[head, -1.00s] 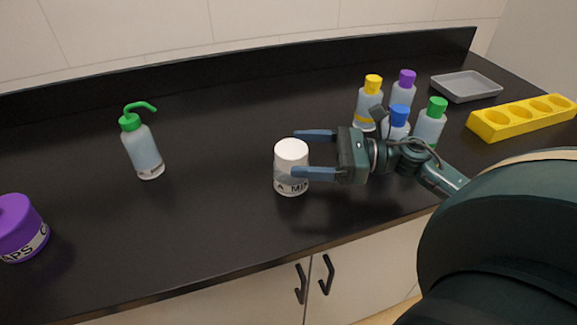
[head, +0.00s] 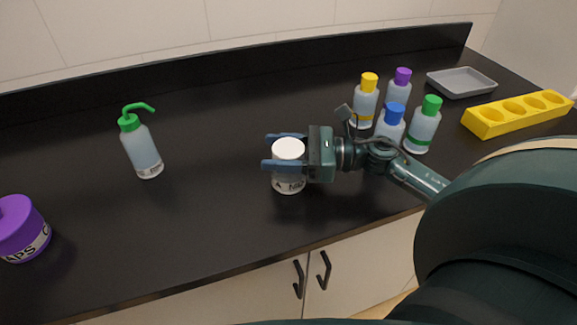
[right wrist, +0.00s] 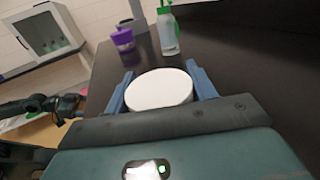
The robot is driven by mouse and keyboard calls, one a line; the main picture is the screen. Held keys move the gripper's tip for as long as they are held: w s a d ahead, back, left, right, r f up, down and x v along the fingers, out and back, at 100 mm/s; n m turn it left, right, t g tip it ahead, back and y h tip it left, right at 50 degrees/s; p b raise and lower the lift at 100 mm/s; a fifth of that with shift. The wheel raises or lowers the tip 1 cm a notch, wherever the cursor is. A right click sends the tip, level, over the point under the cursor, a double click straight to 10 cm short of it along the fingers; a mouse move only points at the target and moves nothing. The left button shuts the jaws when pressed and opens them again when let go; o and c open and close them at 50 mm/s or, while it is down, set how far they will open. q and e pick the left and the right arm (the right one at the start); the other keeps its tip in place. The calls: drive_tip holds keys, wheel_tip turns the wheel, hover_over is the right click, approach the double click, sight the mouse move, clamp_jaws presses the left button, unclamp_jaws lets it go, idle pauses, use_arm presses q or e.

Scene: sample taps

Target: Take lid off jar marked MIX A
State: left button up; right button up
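The jar (head: 289,183) is clear, stands upright on the black counter and has a white lid (head: 288,149). Its label is partly readable, with "A" and "MIX" in the earlier head view. My right gripper (head: 285,151) reaches in from the right at lid height, one blue finger on the far side and one on the near side. The fingers appear closed against the lid, which also shows between them in the right wrist view (right wrist: 160,90). The lid still sits on the jar. My left arm shows small and dark at the left of the right wrist view; its fingers are unclear.
A green-topped wash bottle (head: 142,150) and a purple-lidded jar (head: 20,228) stand to the left. Bottles with yellow (head: 364,102), purple, blue (head: 390,125) and green caps (head: 423,128) stand near my right forearm. A yellow rack (head: 490,122) and grey tray (head: 461,82) are farther right.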

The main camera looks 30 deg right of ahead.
drive_tip(key=c, duration=0.4)
drive_tip(key=shift+r, duration=0.1)
drive_tip(key=shift+c, duration=0.2)
wheel_tip(320, 180, up, 10)
drive_tip(key=shift+f, duration=0.1)
drive_tip(key=o, duration=0.4)
drive_tip(key=shift+c, duration=0.2)
drive_tip(key=c, duration=0.8)
drive_tip(key=shift+s, duration=0.1)
